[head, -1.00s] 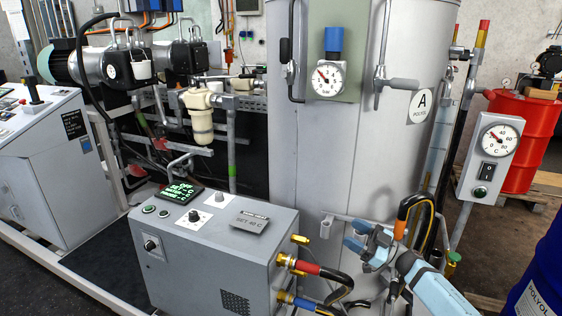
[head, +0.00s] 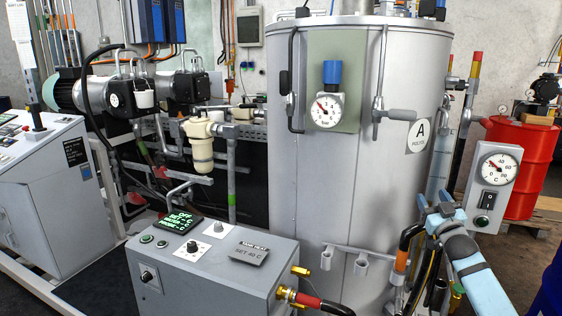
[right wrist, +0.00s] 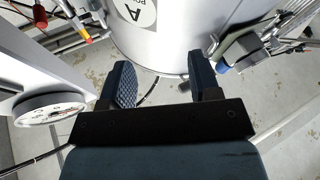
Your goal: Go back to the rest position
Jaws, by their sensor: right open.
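My right gripper (head: 436,208) is raised in front of the lower right side of the grey tank marked A (head: 330,200). In the right wrist view its two dark fingers (right wrist: 160,78) stand apart with nothing between them. The tank (right wrist: 160,45) shows beyond the fingertips. A black hose with an orange band (head: 403,258) hangs just left of the gripper in the head view; I cannot tell whether they touch. My left gripper is not in view.
A temperature gauge box (head: 491,195) stands close to the right of my right arm; its dial (right wrist: 50,110) shows at left in the wrist view. A red drum (head: 522,165) stands behind it. A grey control box (head: 205,275) with hoses is in front of the tank.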

